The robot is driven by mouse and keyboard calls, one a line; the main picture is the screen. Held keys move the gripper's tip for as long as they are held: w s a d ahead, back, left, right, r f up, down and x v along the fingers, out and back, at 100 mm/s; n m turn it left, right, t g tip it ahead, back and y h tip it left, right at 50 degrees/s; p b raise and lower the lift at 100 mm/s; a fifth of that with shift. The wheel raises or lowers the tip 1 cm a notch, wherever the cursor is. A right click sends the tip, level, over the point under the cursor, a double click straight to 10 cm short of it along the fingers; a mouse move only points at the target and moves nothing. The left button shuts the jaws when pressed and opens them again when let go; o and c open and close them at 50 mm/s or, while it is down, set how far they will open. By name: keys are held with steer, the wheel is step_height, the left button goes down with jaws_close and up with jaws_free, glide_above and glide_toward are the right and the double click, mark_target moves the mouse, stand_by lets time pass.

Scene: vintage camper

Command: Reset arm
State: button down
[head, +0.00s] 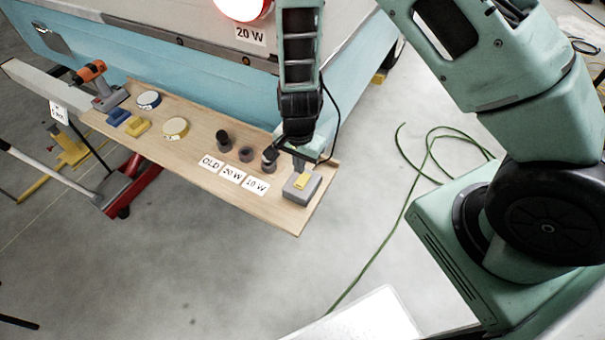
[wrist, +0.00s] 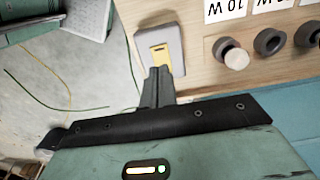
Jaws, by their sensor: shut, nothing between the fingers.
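My gripper (head: 299,163) points down at the right end of the wooden shelf board (head: 290,215). In the wrist view its fingers (wrist: 157,75) are together and hold nothing. The fingertips are just over or beside a small grey block (head: 314,187) with a yellow patch on top; I cannot tell whether they touch it. The block also shows in the wrist view (wrist: 173,38). My arm reaches down in front of the light blue camper side (head: 190,70).
Dark round holders (head: 246,154) stand beside my gripper, behind labels OLD, 20 W and 10 W (head: 257,186). A green cable (head: 385,240) runs over open floor.

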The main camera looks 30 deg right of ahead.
steer(key=shift+r, duration=0.5)
